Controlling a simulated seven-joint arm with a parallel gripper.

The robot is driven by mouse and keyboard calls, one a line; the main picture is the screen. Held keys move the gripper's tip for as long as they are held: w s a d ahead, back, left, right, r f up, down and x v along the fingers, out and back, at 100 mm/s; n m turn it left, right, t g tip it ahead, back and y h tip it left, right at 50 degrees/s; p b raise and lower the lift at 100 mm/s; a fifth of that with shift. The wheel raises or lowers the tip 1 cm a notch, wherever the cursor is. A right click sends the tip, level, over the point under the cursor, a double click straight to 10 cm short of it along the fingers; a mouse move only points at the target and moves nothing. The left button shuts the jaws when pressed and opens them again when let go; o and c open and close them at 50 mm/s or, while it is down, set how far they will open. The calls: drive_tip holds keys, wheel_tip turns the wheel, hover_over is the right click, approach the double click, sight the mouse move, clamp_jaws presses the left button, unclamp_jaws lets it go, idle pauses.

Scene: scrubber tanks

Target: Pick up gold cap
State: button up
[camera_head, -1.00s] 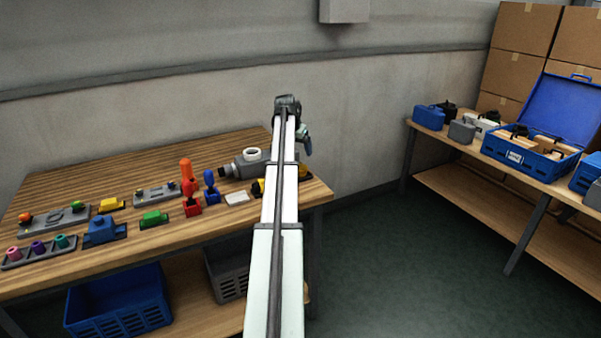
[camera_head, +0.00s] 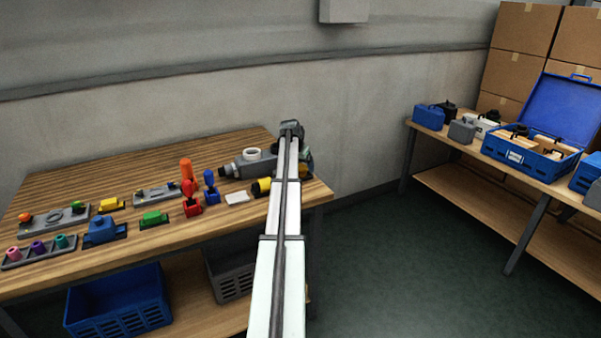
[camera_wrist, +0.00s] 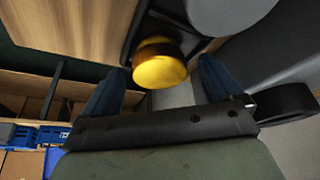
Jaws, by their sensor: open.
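The gold cap (camera_wrist: 158,68) is a round, shiny yellow-gold piece at the top middle of the wrist view, on a dark fixture. My gripper (camera_wrist: 162,74) is open, with one blue finger on each side of the cap. The fingers appear apart from the cap, and I cannot tell the remaining height gap. In the head view my arm hides most of the gripper at the table's right end. A yellow piece (camera_head: 262,187) shows left of my arm; I cannot tell whether it is the cap.
A grey pipe fitting (camera_head: 250,163) with a white ring stands close left of my arm. A second table with blue cases stands at right.

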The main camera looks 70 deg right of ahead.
sight(300, 167)
drive_tip(key=shift+f, duration=0.1)
drive_tip(key=shift+c, duration=0.2)
drive_tip(key=c, duration=1.1)
drive_tip(key=shift+o, duration=0.2)
wheel_tip(300, 167, up, 9)
drive_tip(key=w+a+r, duration=0.1)
drive_tip(key=w+r, duration=0.3)
drive_tip(key=w, duration=0.6)
drive_tip(key=w+a+r, duration=0.1)
drive_tip(key=w+r, duration=0.3)
drive_tip(key=w, duration=0.6)
drive_tip(key=shift+a+r, duration=0.15)
drive_tip(key=shift+a, duration=0.25)
